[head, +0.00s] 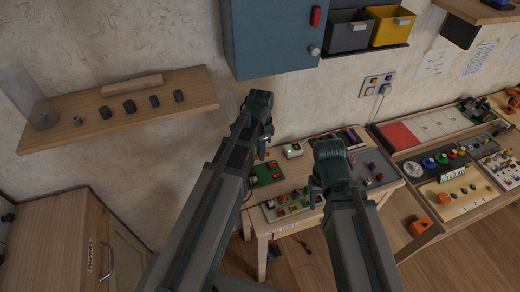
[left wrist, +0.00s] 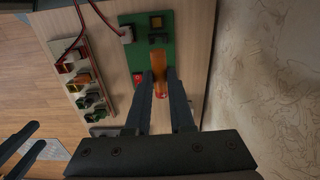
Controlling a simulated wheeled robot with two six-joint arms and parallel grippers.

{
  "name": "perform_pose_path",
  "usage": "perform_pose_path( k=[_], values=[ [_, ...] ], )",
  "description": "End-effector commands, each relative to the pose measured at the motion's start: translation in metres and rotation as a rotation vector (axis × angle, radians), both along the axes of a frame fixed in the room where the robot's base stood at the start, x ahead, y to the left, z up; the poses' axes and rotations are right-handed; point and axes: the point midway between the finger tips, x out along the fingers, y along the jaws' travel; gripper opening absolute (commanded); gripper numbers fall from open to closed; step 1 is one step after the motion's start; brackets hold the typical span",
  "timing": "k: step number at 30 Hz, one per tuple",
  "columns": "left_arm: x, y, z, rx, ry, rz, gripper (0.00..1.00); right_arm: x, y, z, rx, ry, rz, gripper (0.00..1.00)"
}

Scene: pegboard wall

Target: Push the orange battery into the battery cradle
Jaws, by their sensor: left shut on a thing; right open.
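The orange battery (left wrist: 158,64) is between the fingers of my left gripper (left wrist: 159,88) in the left wrist view, which is shut on it. It lies over the lower edge of a green board (left wrist: 128,20). The board carries dark blocks (left wrist: 157,38) and a red part (left wrist: 138,78). I cannot tell clearly which part is the battery cradle; the battery and fingers hide some of the board. In the head view the green board (head: 268,178) is on the small table, just below my left gripper (head: 263,150). My right gripper (head: 316,190) is open and empty over the table.
A board with several coloured parts (head: 290,205) lies at the table's front, near my right gripper. A white box with a green light (head: 293,150) stands behind. A blue cabinet (head: 265,40) hangs above, and a wooden shelf (head: 120,105) is at left.

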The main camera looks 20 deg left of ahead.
Motion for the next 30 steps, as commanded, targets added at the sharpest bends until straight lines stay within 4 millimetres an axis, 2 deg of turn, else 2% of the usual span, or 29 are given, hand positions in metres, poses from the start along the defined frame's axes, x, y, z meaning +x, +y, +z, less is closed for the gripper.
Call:
perform_pose_path(
  k=[8, 22, 30],
  values=[
    [0.000, 0.000, -0.009, 0.000, 0.000, 0.002, 0.00, 0.000, 0.000, -0.009, 0.000, 0.000, 0.000, 0.50],
    [0.000, 0.000, -0.052, 0.000, 0.000, 0.003, 0.00, 0.000, 0.000, -0.052, 0.000, 0.000, 0.000, 0.50],
    [0.000, 0.000, -0.055, 0.000, 0.000, 0.004, 0.00, 0.000, 0.000, -0.055, 0.000, 0.000, 0.000, 0.50]
  ],
)
